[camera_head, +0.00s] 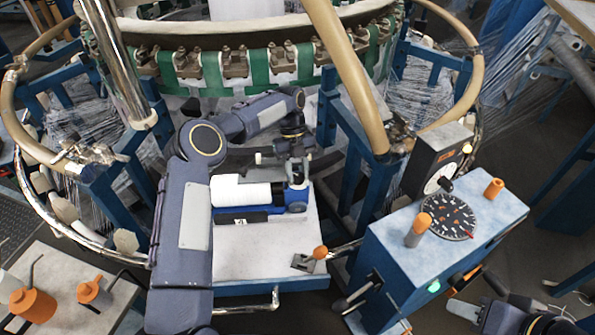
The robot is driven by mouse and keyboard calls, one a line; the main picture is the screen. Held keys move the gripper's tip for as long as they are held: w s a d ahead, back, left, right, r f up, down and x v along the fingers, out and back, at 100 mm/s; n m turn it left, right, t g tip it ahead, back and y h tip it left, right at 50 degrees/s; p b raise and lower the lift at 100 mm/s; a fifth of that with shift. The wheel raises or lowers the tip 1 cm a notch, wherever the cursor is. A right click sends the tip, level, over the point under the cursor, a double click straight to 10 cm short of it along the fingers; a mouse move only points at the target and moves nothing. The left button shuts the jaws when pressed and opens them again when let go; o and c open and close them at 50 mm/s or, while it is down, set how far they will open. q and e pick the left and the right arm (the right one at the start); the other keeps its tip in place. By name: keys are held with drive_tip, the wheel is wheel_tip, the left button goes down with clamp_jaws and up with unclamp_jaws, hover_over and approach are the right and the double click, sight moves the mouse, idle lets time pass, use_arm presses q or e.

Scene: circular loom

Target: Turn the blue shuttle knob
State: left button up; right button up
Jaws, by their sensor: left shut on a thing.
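The blue shuttle (250,212) lies on a pale table (262,262) in front of the loom, with a white roll (243,195) along it. Its blue knob (297,204) is at the right end. My left gripper (297,180) reaches down from above onto this end and is shut on the knob. The fingers partly cover the knob, and its turn angle is not readable. Part of my right arm (510,312) shows at the bottom right corner, away from the shuttle. Its finger opening cannot be made out.
The loom ring with green band (258,68) stands behind. A blue control box (440,250) with a dial (447,216) and orange knobs stands at the right. A small orange-tipped lever (319,253) is at the table's front right. Orange-topped items (35,304) are at lower left.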

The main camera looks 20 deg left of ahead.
use_arm(q)
drive_tip(key=shift+m+y, duration=0.3)
drive_tip(key=shift+m, duration=0.6)
drive_tip(key=o, duration=1)
